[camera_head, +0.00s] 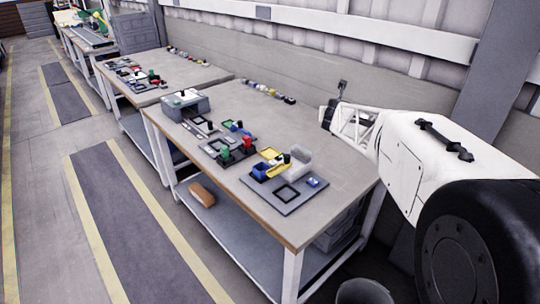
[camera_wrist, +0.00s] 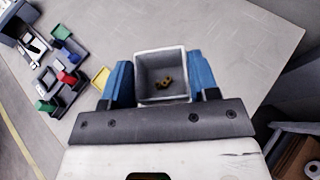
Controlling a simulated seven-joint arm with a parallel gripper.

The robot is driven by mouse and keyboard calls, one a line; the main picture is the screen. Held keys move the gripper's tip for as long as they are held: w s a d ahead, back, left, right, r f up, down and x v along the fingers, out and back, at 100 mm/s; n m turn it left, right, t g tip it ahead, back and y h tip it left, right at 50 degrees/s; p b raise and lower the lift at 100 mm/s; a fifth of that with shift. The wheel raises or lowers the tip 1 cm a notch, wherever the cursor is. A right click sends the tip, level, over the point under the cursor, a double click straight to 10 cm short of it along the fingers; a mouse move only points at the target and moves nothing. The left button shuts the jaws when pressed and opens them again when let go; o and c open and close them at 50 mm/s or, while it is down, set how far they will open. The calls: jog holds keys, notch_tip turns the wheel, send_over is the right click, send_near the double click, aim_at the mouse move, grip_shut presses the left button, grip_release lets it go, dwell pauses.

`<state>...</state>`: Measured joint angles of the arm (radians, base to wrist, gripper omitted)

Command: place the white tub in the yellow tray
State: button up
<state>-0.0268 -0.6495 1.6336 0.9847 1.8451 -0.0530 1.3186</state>
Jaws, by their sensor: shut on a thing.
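In the wrist view my gripper (camera_wrist: 161,82) has its blue fingers shut on the white tub (camera_wrist: 150,66), one on each side. The tub's open top faces the camera, and small brownish-yellow pieces lie inside it. A yellow tray (camera_wrist: 101,79) shows left of the tub, partly hidden by my left finger. In the head view a yellow tray (camera_head: 270,153) lies on the near part of the table, left of a pale box that looks like the tub (camera_head: 299,162). I cannot tell the tub's height above the table.
A blue bin (camera_head: 259,173) and a grey board with a black square frame (camera_head: 286,193) are close to the tray. Red (camera_head: 248,145) and green bins stand further left, before a grey block (camera_head: 187,106). Bare table lies towards the wall.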

jog(key=shift+w+a+f+m+h, duration=0.2)
jog(key=shift+w+a+m+h, duration=0.2)
jog(key=shift+w+a, duration=0.2)
jog(key=shift+w+a+f+m+h, duration=0.2)
jog(key=shift+w+a+m+h, duration=0.15)
jog(key=shift+w+a, duration=0.2)
jog(key=w+a+f+m+g+h, duration=0.1)
jog(key=w+a+f+m+h, duration=0.1)
jog(key=a, duration=0.4)
jog(key=w+a+f+m+g+h, duration=0.1)
jog(key=w+a+f+m+h, duration=0.1)
jog(key=a+f, duration=0.3)
jog(key=w+a+f+m+g+h, duration=0.1)
jog(key=w+a+f+m+h, duration=0.2)
jog(key=a, duration=0.6)
jog(key=shift+w+a+f+g+h, duration=0.25)
jog(key=shift+w+f+g+h, duration=0.15)
jog(key=shift+w, duration=0.25)
jog(key=shift+f, duration=0.1)
jog(key=shift+f, duration=3.1)
jog(key=shift+f, duration=1.85)
